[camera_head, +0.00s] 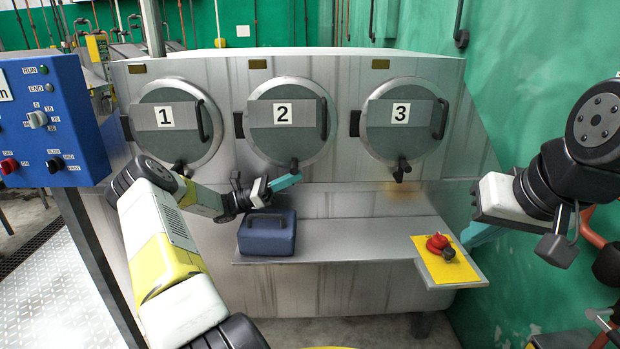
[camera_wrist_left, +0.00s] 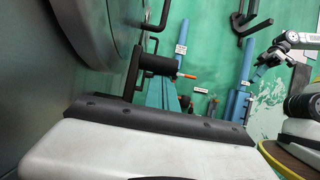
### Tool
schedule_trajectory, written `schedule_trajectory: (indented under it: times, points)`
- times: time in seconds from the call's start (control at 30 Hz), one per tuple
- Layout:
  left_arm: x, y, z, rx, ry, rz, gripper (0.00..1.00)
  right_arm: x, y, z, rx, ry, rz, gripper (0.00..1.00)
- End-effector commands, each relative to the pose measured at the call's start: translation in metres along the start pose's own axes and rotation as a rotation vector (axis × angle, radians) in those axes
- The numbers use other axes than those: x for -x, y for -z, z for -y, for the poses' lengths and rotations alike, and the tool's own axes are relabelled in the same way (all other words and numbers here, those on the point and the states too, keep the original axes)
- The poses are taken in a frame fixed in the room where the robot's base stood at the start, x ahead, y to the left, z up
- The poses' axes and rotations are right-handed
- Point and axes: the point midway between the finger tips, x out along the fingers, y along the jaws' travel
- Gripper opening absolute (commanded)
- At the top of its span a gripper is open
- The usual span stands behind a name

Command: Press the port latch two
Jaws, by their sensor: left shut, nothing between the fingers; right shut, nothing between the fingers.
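Port two (camera_head: 290,120) is a round steel door marked 2, in the middle of three on the steel machine. Its small black latch (camera_head: 294,164) sticks out below the door's lower rim. My left gripper (camera_head: 287,182) is shut and empty, its teal fingers just below this latch. In the left wrist view the teal fingers (camera_wrist_left: 156,92) stand beside a black latch (camera_wrist_left: 153,65); I cannot tell whether they touch. My right gripper (camera_head: 485,233) is shut and empty, off to the right near the green wall.
Ports one (camera_head: 178,128) and three (camera_head: 402,118) flank port two, each with its own latch. A blue case (camera_head: 266,236) sits on the steel shelf (camera_head: 340,240) below my left gripper. A red knob (camera_head: 437,242) sits on a yellow plate at right. A blue control box (camera_head: 50,120) is at left.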

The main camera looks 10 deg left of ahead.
Motion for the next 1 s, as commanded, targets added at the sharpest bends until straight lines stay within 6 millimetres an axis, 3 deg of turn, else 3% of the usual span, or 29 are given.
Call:
schedule_trajectory:
  times: [0.2,0.4,1.0]
  points:
    - [0.04,0.002,-0.001,0.0,-0.006,-0.003,0.0,0.0,0.0,0.0,0.0,0.0,0.0,0.0]
    - [0.065,0.002,0.0,0.001,-0.005,-0.002,0.0,0.0,0.0,0.0,0.0,0.0,0.0,0.0]
    - [0.07,0.002,0.0,0.002,-0.004,-0.004,0.0,0.0,0.0,0.0,0.0,0.0,0.0,0.0]
